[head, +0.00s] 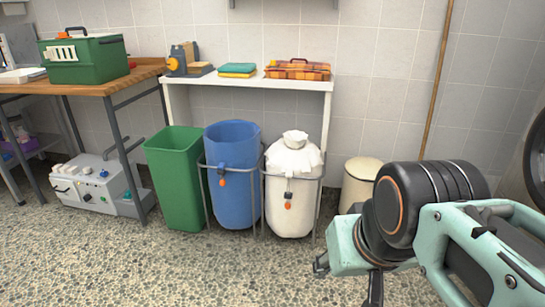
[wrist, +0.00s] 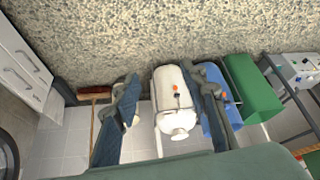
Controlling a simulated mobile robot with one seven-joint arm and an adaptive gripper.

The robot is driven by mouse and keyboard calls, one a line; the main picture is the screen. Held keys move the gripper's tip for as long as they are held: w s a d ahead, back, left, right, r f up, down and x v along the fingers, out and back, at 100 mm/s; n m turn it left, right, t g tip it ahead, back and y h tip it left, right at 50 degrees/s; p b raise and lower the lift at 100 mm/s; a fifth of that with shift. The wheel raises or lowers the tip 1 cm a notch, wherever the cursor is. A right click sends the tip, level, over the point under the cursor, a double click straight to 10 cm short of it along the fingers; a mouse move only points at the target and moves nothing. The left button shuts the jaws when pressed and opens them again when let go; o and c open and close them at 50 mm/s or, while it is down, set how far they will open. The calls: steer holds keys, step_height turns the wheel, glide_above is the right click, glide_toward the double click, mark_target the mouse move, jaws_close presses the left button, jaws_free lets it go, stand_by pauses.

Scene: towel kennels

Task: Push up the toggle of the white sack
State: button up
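The white sack (head: 296,218) hangs in a grey wire stand with its top bunched into a knot. Its toggle (head: 288,196), dark with an orange end below, hangs on a cord at the sack's front. In the wrist view, which is upside down, the sack (wrist: 168,82) shows between my fingers, and the toggle (wrist: 177,97) lies near its middle. My gripper (wrist: 160,115) is open and empty, apart from the sack. In the head view my gripper (head: 346,272) is in front and to the right of the sack, its fingers partly cut off by the lower edge.
A blue sack (head: 232,160) with its own orange-ended toggle and a green bin (head: 178,180) stand left of the white sack. A cream bin (head: 360,180) stands right. A white shelf (head: 250,82) is above and behind. Speckled floor in front is clear.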

steer(key=shift+r, duration=0.1)
stand_by(0.4)
step_height(320, 180, up, 2)
steer(key=shift+r+p, duration=0.15)
steer(key=shift+p, duration=1.1)
steer(key=shift+c, duration=0.7)
steer(key=shift+r+p, duration=0.3)
steer(key=shift+c, duration=0.8)
steer(key=shift+w, duration=0.1)
